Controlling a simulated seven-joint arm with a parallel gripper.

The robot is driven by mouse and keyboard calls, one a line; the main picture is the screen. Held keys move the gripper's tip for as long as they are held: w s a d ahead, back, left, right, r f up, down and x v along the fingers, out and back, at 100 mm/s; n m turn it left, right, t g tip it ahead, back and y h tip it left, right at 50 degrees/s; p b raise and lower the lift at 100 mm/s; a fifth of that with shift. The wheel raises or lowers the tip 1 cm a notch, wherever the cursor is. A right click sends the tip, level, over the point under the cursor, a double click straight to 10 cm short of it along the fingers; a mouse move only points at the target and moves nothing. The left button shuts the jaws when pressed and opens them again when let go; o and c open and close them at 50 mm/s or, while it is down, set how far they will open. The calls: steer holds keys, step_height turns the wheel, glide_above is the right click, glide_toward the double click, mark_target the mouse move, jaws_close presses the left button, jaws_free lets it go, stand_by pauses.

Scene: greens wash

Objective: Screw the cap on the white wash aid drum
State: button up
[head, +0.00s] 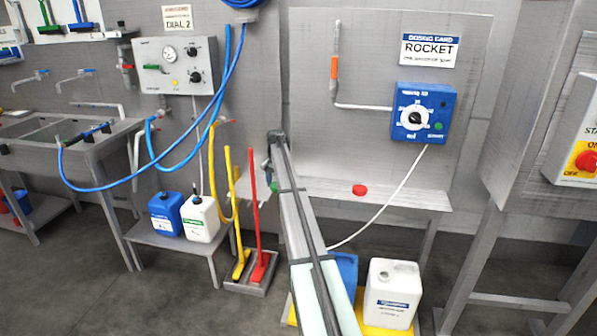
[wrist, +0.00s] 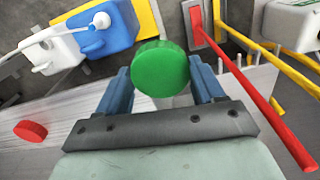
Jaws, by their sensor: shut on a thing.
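My gripper (wrist: 160,84) is shut on a round green cap (wrist: 160,66), held between its blue fingers. In the head view the green cap (head: 273,186) shows small at the end of my arm, above the grey shelf. I cannot read which is wash aid.
A red cap (head: 359,190) lies on the grey shelf (head: 410,196). A blue drum (head: 347,268) beside the right white drum is partly hidden by my arm. A second blue drum (head: 166,214) stands on the left bench. Red (head: 255,205) and yellow (head: 232,200) poles stand near my gripper.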

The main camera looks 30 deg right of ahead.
steer(key=s+a+f, duration=0.3)
steer(key=a+f, duration=0.5)
steer(key=s+d+f, duration=0.7)
steer(key=s+d, duration=0.5)
steer(key=d, duration=0.1)
steer(key=s+d+f, duration=0.8)
steer(key=s+d, duration=0.4)
steer(key=d, duration=0.2)
steer(key=s+d+f, duration=0.7)
steer(key=s+d, duration=0.5)
steer(key=d, duration=0.2)
steer(key=shift+f+m, duration=0.3)
steer(key=shift+f, duration=0.25)
steer(key=shift+f, duration=2.85)
steer(key=shift+a+f, duration=0.1)
steer(key=shift+f, duration=0.95)
